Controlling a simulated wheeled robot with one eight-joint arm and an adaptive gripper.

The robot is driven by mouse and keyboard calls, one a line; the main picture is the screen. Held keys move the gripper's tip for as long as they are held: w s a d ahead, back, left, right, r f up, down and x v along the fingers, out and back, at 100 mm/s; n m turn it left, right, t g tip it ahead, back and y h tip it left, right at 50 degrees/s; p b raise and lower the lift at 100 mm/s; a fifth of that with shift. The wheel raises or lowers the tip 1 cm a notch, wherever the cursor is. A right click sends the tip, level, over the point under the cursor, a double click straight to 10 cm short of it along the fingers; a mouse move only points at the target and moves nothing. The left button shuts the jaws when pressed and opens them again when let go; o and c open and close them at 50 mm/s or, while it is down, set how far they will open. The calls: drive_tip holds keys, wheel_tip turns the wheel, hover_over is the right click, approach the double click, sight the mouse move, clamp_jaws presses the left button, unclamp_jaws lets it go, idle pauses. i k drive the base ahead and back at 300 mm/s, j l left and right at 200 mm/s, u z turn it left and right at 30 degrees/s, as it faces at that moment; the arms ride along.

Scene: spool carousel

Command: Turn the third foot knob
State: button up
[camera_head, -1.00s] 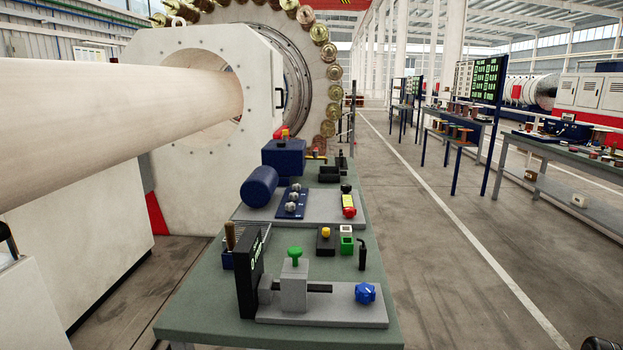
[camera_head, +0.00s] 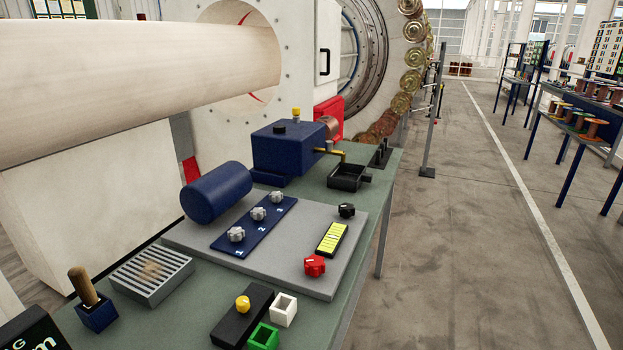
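Three grey star-shaped knobs stand in a row on a blue strip (camera_head: 222,243) on a grey base plate (camera_head: 325,274). Small white numbers are beside them; the near two read as 1 and 2, and the far one is small and looks like 3. The near knob (camera_head: 236,234) and middle knob (camera_head: 258,213) are in plain view, and the third, far knob (camera_head: 275,196) is also unobstructed. My gripper is not in view.
A blue cylinder (camera_head: 216,191) lies left of the knobs, with a blue box (camera_head: 288,151) behind. A red knob (camera_head: 315,265), yellow-faced block (camera_head: 331,239) and black knob (camera_head: 346,210) are right. The aisle floor (camera_head: 470,230) is clear.

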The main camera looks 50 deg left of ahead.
sight(275, 197)
drive_tip(key=i+u, duration=0.25)
drive_tip(key=u, duration=0.15)
drive_tip(key=i+l+u, duration=0.15)
drive_tip(key=u, duration=0.3)
drive_tip(key=i+l+u, duration=0.2)
drive_tip(key=i+u, duration=0.2)
drive_tip(key=k, duration=0.05)
